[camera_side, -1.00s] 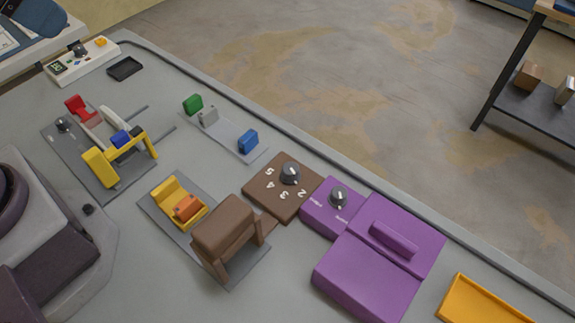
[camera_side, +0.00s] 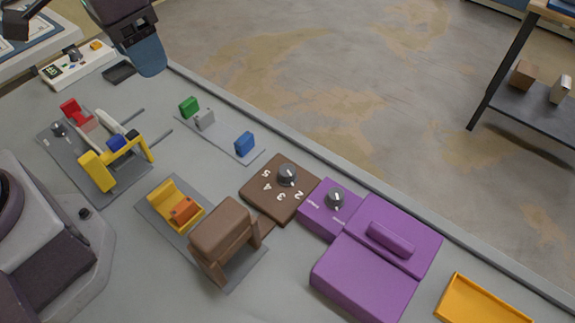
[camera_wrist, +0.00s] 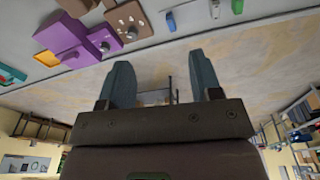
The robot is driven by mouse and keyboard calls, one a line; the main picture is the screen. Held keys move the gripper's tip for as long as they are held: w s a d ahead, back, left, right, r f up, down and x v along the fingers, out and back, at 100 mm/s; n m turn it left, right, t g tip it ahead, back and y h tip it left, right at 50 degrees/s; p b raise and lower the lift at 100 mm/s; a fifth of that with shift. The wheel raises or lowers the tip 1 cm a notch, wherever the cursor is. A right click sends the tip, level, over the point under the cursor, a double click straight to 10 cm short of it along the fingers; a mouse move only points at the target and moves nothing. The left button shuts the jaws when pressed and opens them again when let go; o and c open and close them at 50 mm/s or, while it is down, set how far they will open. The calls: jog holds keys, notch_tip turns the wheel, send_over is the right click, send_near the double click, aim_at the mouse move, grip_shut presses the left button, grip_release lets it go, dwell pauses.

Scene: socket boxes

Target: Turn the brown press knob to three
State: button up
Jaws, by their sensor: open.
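The brown press has a flat base (camera_side: 262,197) with a dark grey knob (camera_side: 287,175) and white numerals, of which 2, 3, 4 and 5 are readable. The knob's white mark is too small to read against the numerals. A brown raised block (camera_side: 222,228) stands beside the base over a grey plate. In the wrist view the brown base (camera_wrist: 125,20) and its knob (camera_wrist: 143,27) show upside down at the top. My gripper (camera_wrist: 163,82) is open and empty, well away from the knob. In the side view its blue finger (camera_side: 150,58) is high at the upper left.
A purple box (camera_side: 365,285) with its own grey knob (camera_side: 335,197) adjoins the brown base. Nearby are a yellow tray (camera_side: 482,302), a yellow-framed slider fixture (camera_side: 97,172) and a strip with green, white and blue blocks (camera_side: 222,138). The table edge runs behind the knobs.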

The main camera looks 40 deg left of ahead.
aim_at(288, 170)
jog(key=w+d+f+n+g, duration=0.1)
jog(key=w+d+f+n, duration=0.4)
jog(key=w+d+f, duration=0.8)
jog(key=shift+y, duration=0.3)
jog(key=f, duration=0.8)
jog(key=s+d+f, duration=0.1)
jog(key=f, duration=0.4)
jog(key=shift+f, duration=0.1)
jog(key=c, duration=0.9)
